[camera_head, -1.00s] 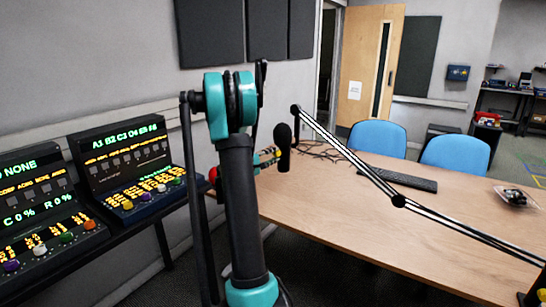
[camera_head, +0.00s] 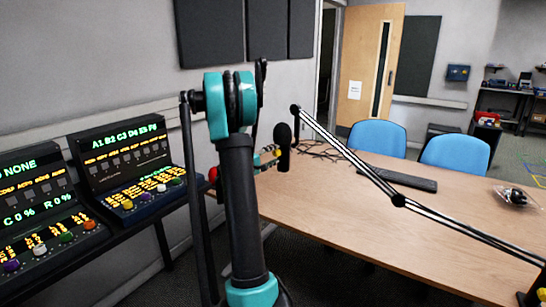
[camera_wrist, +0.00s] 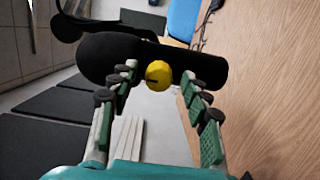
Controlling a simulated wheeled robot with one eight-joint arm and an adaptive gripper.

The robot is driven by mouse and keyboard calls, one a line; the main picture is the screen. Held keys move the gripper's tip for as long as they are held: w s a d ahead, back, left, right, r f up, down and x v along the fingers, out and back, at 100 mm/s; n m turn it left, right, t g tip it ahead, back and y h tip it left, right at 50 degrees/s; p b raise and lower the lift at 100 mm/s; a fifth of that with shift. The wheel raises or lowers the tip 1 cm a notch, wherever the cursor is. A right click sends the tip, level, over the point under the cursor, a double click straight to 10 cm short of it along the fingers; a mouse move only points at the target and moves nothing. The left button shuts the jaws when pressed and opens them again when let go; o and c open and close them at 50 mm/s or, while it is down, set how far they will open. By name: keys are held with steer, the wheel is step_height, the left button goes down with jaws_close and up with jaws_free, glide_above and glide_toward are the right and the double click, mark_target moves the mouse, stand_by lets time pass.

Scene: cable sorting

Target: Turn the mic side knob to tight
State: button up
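The microphone (camera_head: 283,134) is black and hangs from the end of a boom arm (camera_head: 350,155) over the table's near left side. In the wrist view the microphone (camera_wrist: 105,57) lies across the picture. Its round yellow side knob (camera_wrist: 158,74) faces the camera, with a dark mark on its face. My gripper (camera_wrist: 159,80) is open, with one finger on each side of the knob. Gaps show between the knob and both fingertips; contact is not visible.
A wooden table (camera_head: 350,228) holds a keyboard (camera_head: 398,179), loose black cables (camera_head: 322,150) and a small dark item on a clear tray (camera_head: 516,197). Two blue chairs (camera_head: 378,137) stand behind it. Lit control consoles (camera_head: 128,165) stand at the left by the wall.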

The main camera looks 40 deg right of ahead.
steer(key=v, duration=1.2)
stand_by(0.5)
